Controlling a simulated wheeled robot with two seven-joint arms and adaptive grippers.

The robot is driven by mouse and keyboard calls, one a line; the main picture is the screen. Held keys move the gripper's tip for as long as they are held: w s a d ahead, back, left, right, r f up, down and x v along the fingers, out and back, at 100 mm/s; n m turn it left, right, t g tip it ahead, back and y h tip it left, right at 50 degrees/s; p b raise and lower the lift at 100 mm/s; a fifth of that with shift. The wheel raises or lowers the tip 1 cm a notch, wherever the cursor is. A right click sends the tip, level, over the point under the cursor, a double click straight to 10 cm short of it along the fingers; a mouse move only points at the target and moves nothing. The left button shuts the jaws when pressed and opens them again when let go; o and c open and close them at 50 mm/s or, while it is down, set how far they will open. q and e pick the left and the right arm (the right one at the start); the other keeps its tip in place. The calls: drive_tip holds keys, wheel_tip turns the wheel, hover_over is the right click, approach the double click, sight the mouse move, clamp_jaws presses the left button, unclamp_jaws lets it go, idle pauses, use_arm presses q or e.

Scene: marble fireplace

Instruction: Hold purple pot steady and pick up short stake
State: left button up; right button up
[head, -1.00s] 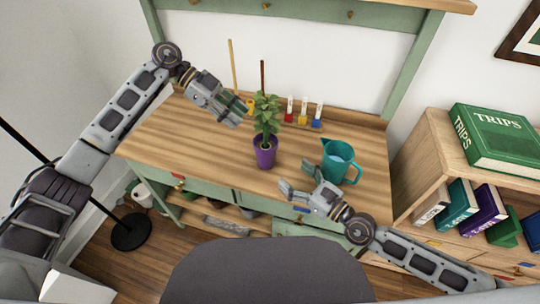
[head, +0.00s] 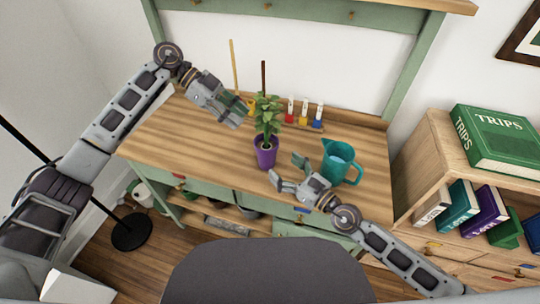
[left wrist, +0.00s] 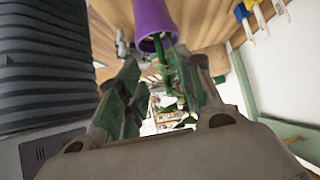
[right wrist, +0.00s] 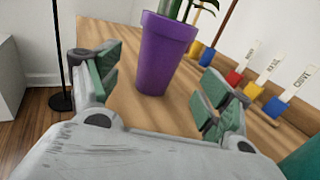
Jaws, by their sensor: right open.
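The purple pot (head: 265,154) stands upright on the wooden tabletop, with a leafy green plant (head: 267,115) in it. My right gripper (head: 285,171) is open just in front of the pot. In the right wrist view the pot (right wrist: 165,55) shows beyond and between the spread fingers, apart from them. My left gripper (head: 239,113) is open and empty, left of the plant. The left wrist view also shows the pot (left wrist: 153,20). A dark brown stake (head: 263,76) rises behind the plant and looks shorter than the light brown stake (head: 234,65). The leaves hide the dark stake's lower part.
A teal pitcher (head: 338,160) stands right of my right gripper. Several small labelled holders with red, yellow and blue bases (right wrist: 274,107) stand along the table's back. The left part of the tabletop (head: 175,130) is clear.

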sight(273, 158)
drive_tip(key=shift+x, duration=3.55)
drive_tip(key=c, duration=1.2)
drive_tip(key=shift+c, duration=0.2)
